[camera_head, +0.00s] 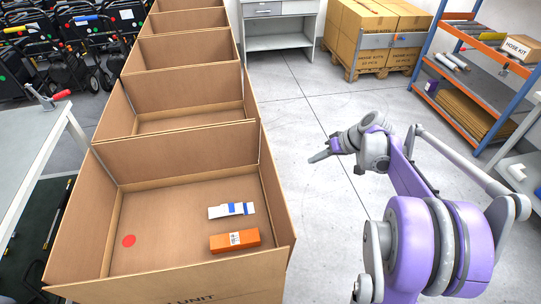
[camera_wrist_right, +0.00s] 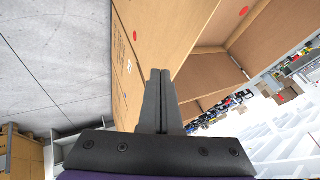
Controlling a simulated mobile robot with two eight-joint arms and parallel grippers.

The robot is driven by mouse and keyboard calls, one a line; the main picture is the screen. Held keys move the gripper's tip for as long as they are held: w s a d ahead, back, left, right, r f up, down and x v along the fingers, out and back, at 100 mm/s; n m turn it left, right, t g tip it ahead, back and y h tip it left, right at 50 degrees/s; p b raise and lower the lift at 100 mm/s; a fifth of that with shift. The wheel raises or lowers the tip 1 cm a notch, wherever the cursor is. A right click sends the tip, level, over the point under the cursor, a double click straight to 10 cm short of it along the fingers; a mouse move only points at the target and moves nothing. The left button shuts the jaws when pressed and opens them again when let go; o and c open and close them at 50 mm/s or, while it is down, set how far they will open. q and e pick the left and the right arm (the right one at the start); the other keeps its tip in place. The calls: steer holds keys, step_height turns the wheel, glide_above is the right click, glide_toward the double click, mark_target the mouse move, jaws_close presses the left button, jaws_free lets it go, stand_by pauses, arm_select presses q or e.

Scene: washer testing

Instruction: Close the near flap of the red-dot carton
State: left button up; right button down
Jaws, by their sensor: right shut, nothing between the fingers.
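The red-dot carton (camera_head: 180,155) is the nearest brown box of the row in the head view. Its top is open, and a red dot (camera_head: 129,241) shows inside at the left. The carton's near side is partly cut off by the bottom edge, so I cannot tell exactly how its near flap lies. My right gripper (camera_head: 312,159) is right of the carton, apart from it, shut and empty. In the right wrist view the shut fingers (camera_wrist_right: 160,75) show in front of brown cardboard (camera_wrist_right: 175,25) with red dots. My left gripper is out of view.
An orange box (camera_head: 235,240) and a white-and-blue box (camera_head: 231,210) lie inside the carton. More open cartons (camera_head: 185,87) stand behind it. A grey table (camera_head: 30,150) is at the left, a shelf rack (camera_head: 480,75) at the right. The floor (camera_head: 300,120) right of the cartons is clear.

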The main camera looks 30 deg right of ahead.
steer(key=w+a+f, duration=0.5)
steer(key=a+f, duration=0.2)
steer(key=shift+w+a+f, duration=0.2)
steer(key=shift+a, duration=0.2)
steer(key=shift+a, duration=0.1)
